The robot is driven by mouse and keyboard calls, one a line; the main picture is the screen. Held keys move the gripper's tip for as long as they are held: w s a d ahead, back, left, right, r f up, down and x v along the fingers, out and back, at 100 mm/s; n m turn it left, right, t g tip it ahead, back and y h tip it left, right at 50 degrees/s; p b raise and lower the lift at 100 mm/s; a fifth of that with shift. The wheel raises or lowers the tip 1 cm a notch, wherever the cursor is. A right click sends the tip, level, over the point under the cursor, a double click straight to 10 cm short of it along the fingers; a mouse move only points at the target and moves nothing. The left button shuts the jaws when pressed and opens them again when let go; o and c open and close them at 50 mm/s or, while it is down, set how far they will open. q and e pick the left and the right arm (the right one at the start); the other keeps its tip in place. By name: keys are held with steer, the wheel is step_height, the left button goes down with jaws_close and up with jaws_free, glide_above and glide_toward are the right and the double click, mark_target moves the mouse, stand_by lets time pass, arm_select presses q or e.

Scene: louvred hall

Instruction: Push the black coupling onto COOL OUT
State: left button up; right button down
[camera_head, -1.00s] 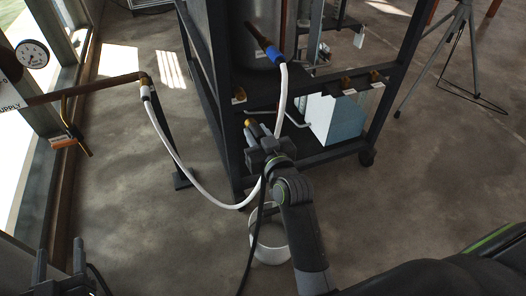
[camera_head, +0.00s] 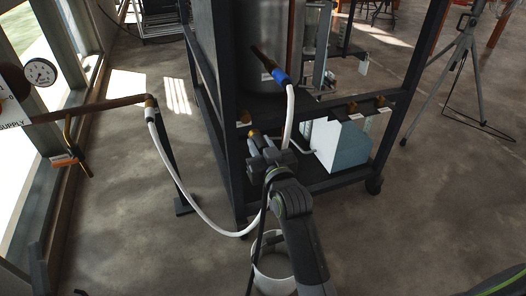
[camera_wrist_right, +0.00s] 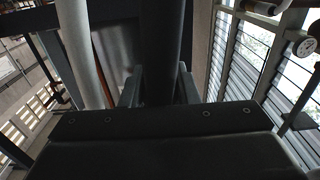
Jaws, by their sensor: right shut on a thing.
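My right gripper (camera_head: 259,146) is shut on the black coupling, which shows as a thick dark cylinder (camera_wrist_right: 161,55) between the fingers in the right wrist view. In the head view a brass-coloured end shows at the gripper's tip, and a black hose hangs below. A labelled brass port (camera_head: 243,117) on the dark frame is just above the tip; a small gap seems to show. Two more labelled brass ports, a left one (camera_head: 351,107) and a right one (camera_head: 379,101), are further right. The labels are too small to read, so I cannot tell which is COOL OUT. Only a tip of my left gripper (camera_head: 79,292) shows.
A white hose (camera_head: 183,195) runs from the supply pipe (camera_head: 95,108) past my right arm to a blue coupling (camera_head: 280,76) by the tank. A white bucket (camera_head: 272,285) stands below. A tripod (camera_head: 440,75) stands right. A pale blue box (camera_head: 343,147) sits on the lower shelf.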

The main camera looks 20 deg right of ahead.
mark_target(256, 137)
steer(key=shift+w+r, duration=0.15)
steer(key=shift+w, duration=0.3)
steer(key=shift+w+p, duration=0.3)
steer(key=shift+w, duration=0.7)
arm_select(q)
steer(key=shift+w+a+f+n+g+p, duration=0.25)
steer(key=shift+w+f+n+g+p, duration=0.15)
steer(key=shift+f+g, duration=0.35)
arm_select(e)
steer(key=shift+w, duration=0.2)
arm_select(q)
steer(key=shift+w, duration=0.1)
steer(key=shift+r, duration=0.15)
arm_select(e)
steer(key=shift+p, duration=0.4)
arm_select(q)
steer(key=shift+r, duration=0.35)
arm_select(e)
steer(key=shift+w, duration=0.1)
